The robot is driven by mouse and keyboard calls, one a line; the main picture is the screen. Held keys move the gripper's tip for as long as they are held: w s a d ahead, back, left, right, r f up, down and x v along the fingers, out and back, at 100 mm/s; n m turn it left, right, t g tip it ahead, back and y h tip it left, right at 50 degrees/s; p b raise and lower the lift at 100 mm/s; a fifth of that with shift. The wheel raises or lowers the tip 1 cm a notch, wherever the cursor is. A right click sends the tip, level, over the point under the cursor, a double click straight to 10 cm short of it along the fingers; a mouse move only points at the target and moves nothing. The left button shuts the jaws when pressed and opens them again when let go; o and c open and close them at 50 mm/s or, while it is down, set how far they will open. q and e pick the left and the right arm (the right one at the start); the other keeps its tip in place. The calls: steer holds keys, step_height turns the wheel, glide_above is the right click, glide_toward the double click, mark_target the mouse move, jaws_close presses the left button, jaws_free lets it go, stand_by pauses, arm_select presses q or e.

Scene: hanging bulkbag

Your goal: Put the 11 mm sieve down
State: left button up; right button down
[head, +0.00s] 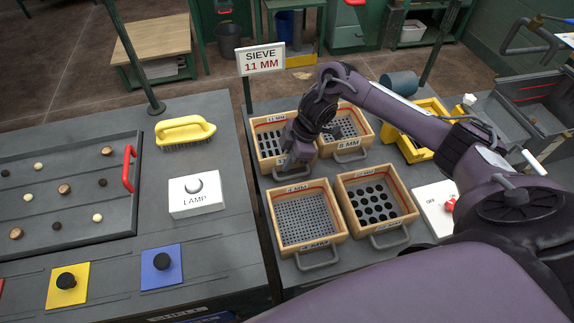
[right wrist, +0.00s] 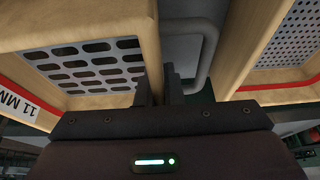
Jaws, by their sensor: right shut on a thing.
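The right wrist view shows the fingers (right wrist: 168,85) at the edge of the sieve (right wrist: 90,62). The exact grip point is partly hidden, and I cannot tell if the sieve touches the table. My left gripper is out of view.
The 8 mm sieve (head: 345,130) stands close on the right. The 4 mm sieve (head: 303,216) and a round-holed sieve (head: 375,198) stand in front. A sign (head: 260,60) rises behind.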

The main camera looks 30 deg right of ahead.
steer(key=shift+f, duration=1.2)
steer(key=c, duration=1.6)
jaws_free()
steer(key=shift+f, duration=0.15)
steer(key=shift+o, duration=0.2)
steer(key=v, duration=1.1)
steer(key=shift+d+r, duration=0.1)
steer(key=shift+r, duration=0.15)
steer(key=shift+d+r, duration=0.15)
steer(key=shift+r, duration=0.25)
